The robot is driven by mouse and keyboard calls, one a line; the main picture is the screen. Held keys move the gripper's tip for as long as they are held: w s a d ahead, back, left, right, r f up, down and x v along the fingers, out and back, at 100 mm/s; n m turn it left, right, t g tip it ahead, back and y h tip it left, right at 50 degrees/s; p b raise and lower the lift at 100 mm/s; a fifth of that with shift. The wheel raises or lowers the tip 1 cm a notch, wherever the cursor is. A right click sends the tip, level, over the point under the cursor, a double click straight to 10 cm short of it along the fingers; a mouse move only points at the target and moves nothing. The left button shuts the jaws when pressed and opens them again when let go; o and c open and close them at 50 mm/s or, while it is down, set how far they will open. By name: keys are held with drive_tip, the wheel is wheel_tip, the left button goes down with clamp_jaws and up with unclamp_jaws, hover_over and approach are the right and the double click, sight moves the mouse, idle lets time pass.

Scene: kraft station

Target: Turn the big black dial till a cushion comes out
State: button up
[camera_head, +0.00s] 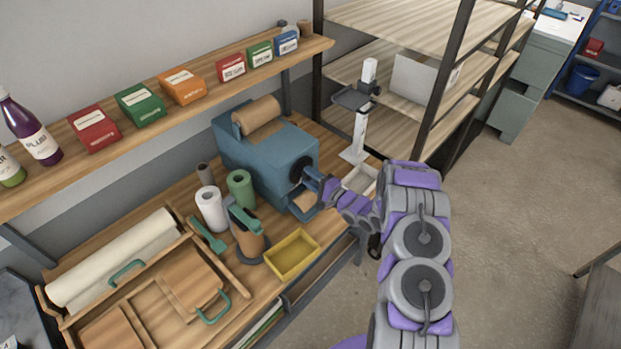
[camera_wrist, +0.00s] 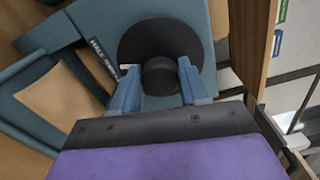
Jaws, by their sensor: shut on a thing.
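The blue machine (camera_head: 262,150) stands on the wooden bench with a roll of brown paper (camera_head: 256,115) on top. Its big black dial (camera_head: 301,169) is on the side facing my arm. In the wrist view the dial (camera_wrist: 150,42) shows as a black disc with a raised knob (camera_wrist: 160,76) at its middle. My gripper (camera_wrist: 160,85) has its two blue fingers on either side of the knob and is shut on it; it also shows in the head view (camera_head: 314,180). Brown paper (camera_head: 305,201) shows in the machine's outlet tray; in the wrist view the brown piece (camera_wrist: 60,97) lies flat there.
A yellow tray (camera_head: 292,254), a green roll (camera_head: 240,190), a white roll (camera_head: 211,209) and a tape dispenser (camera_head: 247,237) stand in front of the machine. A white stand (camera_head: 360,130) is to its right. A shelf (camera_head: 170,112) with several small boxes runs above.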

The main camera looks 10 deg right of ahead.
drive_tip(key=shift+d, duration=0.15)
drive_tip(key=o, duration=1)
drive_tip(key=shift+w+d+f, duration=0.1)
drive_tip(key=shift+w+f, duration=0.1)
drive_tip(key=shift+o, duration=0.2)
drive_tip(key=shift+s+r, duration=0.1)
drive_tip(key=b+v, duration=0.1)
drive_tip(key=v, duration=1.6)
drive_tip(key=shift+s+d+b, duration=0.15)
drive_tip(key=shift+b, duration=0.2)
